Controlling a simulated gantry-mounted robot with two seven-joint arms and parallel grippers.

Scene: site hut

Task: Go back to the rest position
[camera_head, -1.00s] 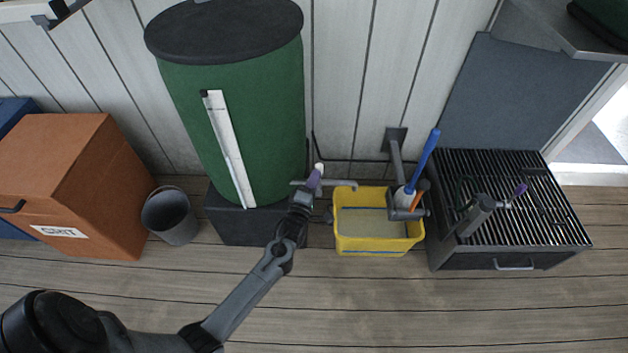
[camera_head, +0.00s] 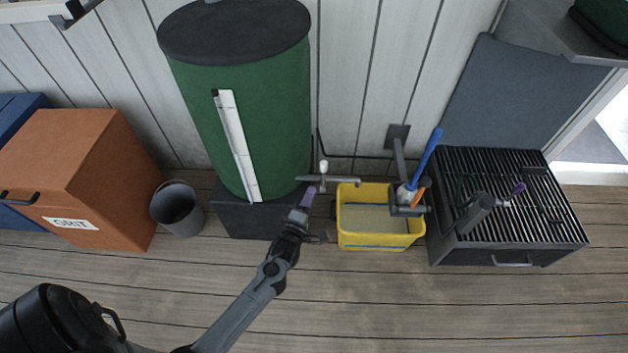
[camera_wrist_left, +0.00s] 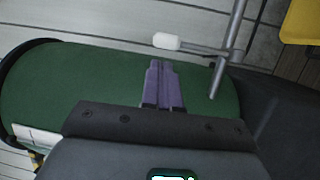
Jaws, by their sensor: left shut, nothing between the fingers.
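My left gripper (camera_head: 308,194) reaches in from the lower left, its purple fingers shut with nothing between them. It is just in front of and below the tap with a white-tipped handle (camera_head: 323,168) on the green barrel (camera_head: 262,125), with a small gap between them. In the left wrist view, the shut purple fingers (camera_wrist_left: 163,85) point up the picture in front of the green barrel (camera_wrist_left: 75,95). The white handle end (camera_wrist_left: 167,41) lies just beyond their tips, apart from them.
A yellow tub (camera_head: 382,241) with liquid stands right of my gripper, under a wall bracket holding a blue-handled brush (camera_head: 426,155). A dark grated stand (camera_head: 510,205) is farther right. A grey bucket (camera_head: 177,211) and orange grit box (camera_head: 95,180) are left. The front floor is clear.

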